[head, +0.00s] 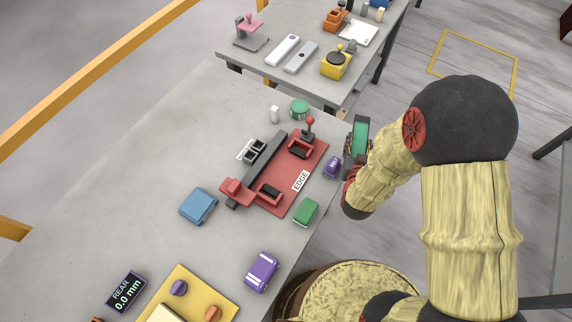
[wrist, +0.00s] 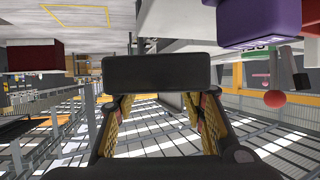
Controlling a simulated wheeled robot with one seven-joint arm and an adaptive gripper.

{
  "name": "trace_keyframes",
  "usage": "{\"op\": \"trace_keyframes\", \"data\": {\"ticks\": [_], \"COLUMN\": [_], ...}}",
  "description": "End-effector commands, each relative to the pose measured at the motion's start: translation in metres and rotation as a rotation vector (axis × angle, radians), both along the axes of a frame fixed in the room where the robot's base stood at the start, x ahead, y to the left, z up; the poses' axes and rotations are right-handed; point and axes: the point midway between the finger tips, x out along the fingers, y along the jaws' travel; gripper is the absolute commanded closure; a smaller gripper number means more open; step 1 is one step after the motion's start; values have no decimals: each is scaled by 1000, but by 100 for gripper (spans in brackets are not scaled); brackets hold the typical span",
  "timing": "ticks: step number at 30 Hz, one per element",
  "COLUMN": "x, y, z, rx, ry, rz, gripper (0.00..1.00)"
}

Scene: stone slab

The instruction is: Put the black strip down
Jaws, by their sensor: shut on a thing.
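My gripper (wrist: 160,100) shows in the wrist view with its two yellow-lined fingers. It is shut on the black strip (wrist: 156,70), which shows as a dark block across the fingertips. The strip's full length is hidden from this angle. In the head view my arm's end is beside the right edge of the near stone slab (head: 120,165), by the red fixture (head: 313,165). The jaws and the held strip cannot be made out clearly there. A purple block (wrist: 255,20) looms close at the upper right of the wrist view.
A dark grey bar (head: 262,162) lies along the red fixture, which has a red-knobbed lever (head: 310,123). Blue (head: 198,206), green (head: 306,212) and purple (head: 261,271) blocks stand around it. The slab's left part is clear. A readout (head: 125,291) says REAR 0.0 mm.

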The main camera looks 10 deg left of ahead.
Motion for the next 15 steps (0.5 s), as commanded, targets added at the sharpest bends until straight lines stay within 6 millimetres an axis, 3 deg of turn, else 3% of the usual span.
{"op": "trace_keyframes", "data": {"ticks": [4, 15], "x": [-9, -57], "y": [26, 72], "z": [27, 65], "rx": [4, 3], "ry": [-6, -3], "rz": [-40, -150], "gripper": [99, 99]}}
